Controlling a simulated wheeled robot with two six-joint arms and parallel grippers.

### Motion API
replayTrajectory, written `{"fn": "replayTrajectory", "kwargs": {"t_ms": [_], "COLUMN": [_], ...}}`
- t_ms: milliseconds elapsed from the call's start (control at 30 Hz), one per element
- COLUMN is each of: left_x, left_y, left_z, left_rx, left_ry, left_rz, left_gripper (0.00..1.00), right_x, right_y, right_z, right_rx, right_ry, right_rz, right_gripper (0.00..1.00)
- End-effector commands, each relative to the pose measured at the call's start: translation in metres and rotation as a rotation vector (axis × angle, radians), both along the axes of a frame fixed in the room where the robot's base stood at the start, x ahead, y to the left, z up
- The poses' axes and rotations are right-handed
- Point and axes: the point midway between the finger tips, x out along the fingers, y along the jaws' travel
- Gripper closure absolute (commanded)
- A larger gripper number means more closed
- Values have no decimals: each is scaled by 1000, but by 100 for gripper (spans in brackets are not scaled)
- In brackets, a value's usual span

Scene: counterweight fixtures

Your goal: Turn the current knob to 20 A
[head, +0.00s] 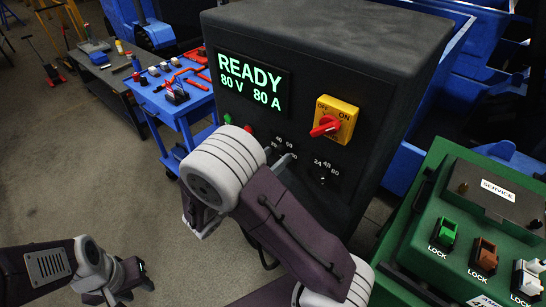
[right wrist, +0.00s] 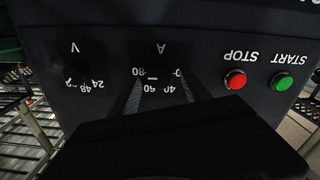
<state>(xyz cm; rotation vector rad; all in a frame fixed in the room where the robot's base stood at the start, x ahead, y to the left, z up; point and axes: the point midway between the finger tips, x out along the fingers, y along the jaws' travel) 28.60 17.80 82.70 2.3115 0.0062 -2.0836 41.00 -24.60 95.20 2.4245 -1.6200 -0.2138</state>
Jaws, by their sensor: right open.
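The black power cabinet (head: 300,65) has a lit display (head: 250,83) reading READY, 80 V, 80 A. The current dial, marked A (right wrist: 160,49), is upside down in the right wrist view, with 80, 60 and 40 legible. Its dark knob (right wrist: 160,74) barely stands out from the panel; I cannot tell its pointer direction. My right gripper (right wrist: 160,94) is open, its fingers apart at either side of this dial; contact cannot be told. In the head view my right arm hides most of the dial. My left gripper (head: 137,279) is far off at lower left, its jaws unclear.
The voltage dial (right wrist: 80,80) sits beside the current dial. Red STOP (right wrist: 235,79) and green START (right wrist: 281,82) buttons are on the other side. A yellow-and-red OFF/ON switch (head: 335,118) is above. A green SERVICE box (head: 440,265) stands at right; a blue cart (head: 185,105) at left.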

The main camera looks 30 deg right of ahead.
Motion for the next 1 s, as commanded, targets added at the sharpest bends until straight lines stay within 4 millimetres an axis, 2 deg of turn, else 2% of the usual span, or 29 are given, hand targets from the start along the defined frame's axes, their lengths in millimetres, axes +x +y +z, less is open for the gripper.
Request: {"fn": "replayTrajectory", "kwargs": {"t_ms": [100, 300, 667, 1000], "left_x": [0, 0, 0, 0], "left_y": [0, 0, 0, 0], "left_z": [0, 0, -2, -6], "left_rx": [0, 0, 0, 0], "left_ry": [0, 0, 0, 0], "left_rz": [0, 0, 0, 0], "left_gripper": [64, 64, 64, 64], "right_x": [0, 0, 0, 0], "right_y": [0, 0, 1, 1], "right_z": [0, 0, -1, -1], "right_rx": [0, 0, -22, -122], "right_ry": [0, 0, 54, 296], "right_rz": [0, 0, 0, 0], "right_gripper": [48, 100, 100, 100]}}
